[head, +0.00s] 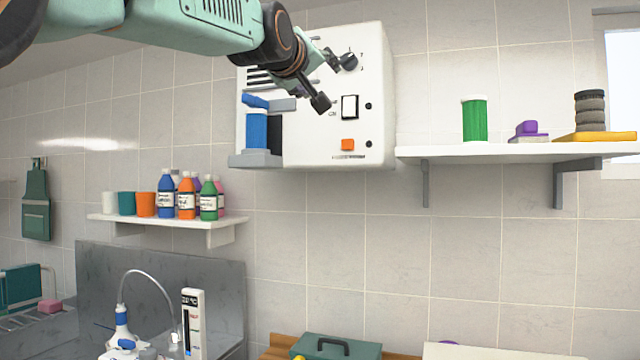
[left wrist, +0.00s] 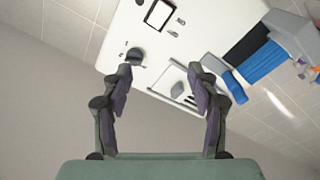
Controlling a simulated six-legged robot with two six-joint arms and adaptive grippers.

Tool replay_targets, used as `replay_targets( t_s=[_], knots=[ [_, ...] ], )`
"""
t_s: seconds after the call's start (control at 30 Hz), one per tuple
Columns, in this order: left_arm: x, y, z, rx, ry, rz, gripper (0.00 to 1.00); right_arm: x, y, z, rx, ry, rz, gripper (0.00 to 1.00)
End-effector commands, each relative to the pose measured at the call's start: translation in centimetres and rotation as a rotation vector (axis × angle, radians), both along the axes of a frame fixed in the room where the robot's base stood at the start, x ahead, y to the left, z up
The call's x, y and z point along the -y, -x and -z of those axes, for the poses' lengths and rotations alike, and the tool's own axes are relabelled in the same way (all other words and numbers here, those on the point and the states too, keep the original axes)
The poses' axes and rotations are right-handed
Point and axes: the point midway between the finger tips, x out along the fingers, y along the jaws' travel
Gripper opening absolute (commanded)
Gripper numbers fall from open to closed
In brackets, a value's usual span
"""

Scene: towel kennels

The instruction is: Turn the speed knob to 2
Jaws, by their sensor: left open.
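The white wall-mounted machine (head: 320,140) carries a dark round knob (head: 348,62) near its upper right, with small marks beside it that are too small to read surely. The knob also shows in the left wrist view (left wrist: 135,54), close to the tip of the left-hand finger; I cannot tell if they touch. My left gripper (head: 326,80) is open and empty in front of the machine's upper face. In the left wrist view its two fingers (left wrist: 159,69) are spread wide. A grey block (left wrist: 177,88) on the machine shows between them. My right gripper is not in view.
Below the knob are a white rocker switch (head: 349,106) and an orange button (head: 348,145). A shelf (head: 500,152) with a green canister (head: 474,120) is at the right.

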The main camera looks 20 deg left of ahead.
Motion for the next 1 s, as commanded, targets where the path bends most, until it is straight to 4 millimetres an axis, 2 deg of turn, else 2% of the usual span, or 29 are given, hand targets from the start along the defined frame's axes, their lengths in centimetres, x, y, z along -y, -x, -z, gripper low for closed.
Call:
replay_targets(
  t_s=[0.5,1.0],
  knots=[
    [-0.5,-3.0,8.6,-0.071,-0.097,-0.01,0.6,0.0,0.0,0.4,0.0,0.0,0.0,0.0],
    [-0.8,-4.8,16.7,-0.144,-0.175,-0.011,0.6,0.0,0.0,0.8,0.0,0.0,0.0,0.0]
  ],
)
